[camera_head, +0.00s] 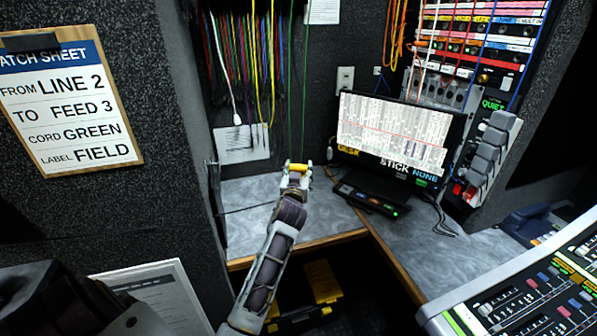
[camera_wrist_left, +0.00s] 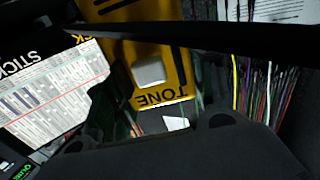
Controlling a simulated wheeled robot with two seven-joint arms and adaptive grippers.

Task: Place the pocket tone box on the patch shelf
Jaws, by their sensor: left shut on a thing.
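The pocket tone box is yellow with black markings and the word TONE. In the left wrist view the box (camera_wrist_left: 178,78) fills the upper middle, with a pale square button on its face. In the head view only a small yellow part of the box (camera_head: 298,167) shows between the fingertips. My left gripper (camera_head: 296,172) is shut on it, in front of the grey worktop in the corner (camera_head: 250,197), which seems to be the patch shelf. I cannot tell the height of the box above that surface. My right gripper is not in view.
A monitor (camera_head: 392,132) and a black button panel (camera_head: 370,198) stand right of the gripper. Hanging patch cords (camera_head: 257,70) are behind it. A clear upright pane (camera_head: 213,200) edges the worktop's left. A mixing desk (camera_head: 530,300) fills the lower right. A yellow-black case (camera_head: 318,285) lies below.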

